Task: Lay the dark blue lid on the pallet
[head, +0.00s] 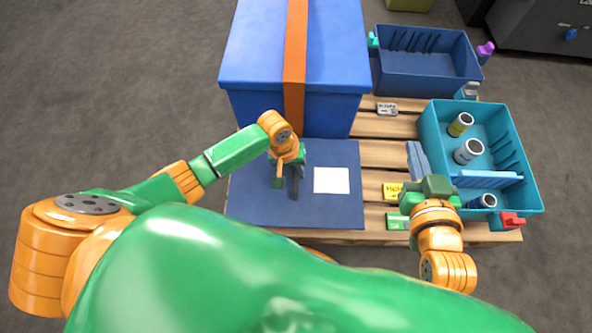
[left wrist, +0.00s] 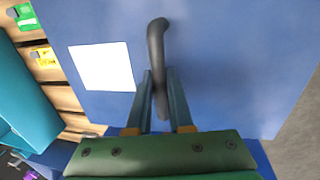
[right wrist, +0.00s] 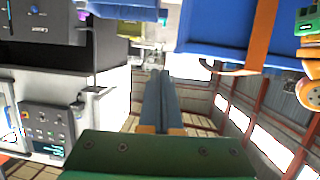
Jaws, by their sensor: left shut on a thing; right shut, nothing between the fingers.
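The dark blue lid (head: 340,212) is a flat square panel with a white label (head: 332,180) and a dark bar handle (left wrist: 157,45). It lies level over the front left of the wooden pallet (head: 385,155); I cannot tell whether it touches the slats. My left gripper (head: 293,187) is shut on the lid's handle, and its fingers (left wrist: 158,75) straddle the bar in the left wrist view. My right gripper (head: 416,158) is shut and empty, beside the teal crate. Its closed fingers (right wrist: 158,78) also show in the right wrist view.
A big blue box (head: 255,55) with an orange strap (head: 295,50) stands behind the lid. The teal crate (head: 525,165) with cans stands at the right, a dark blue crate (head: 425,77) at the back right. Yellow (head: 391,191) and green (head: 396,221) labels lie on the slats.

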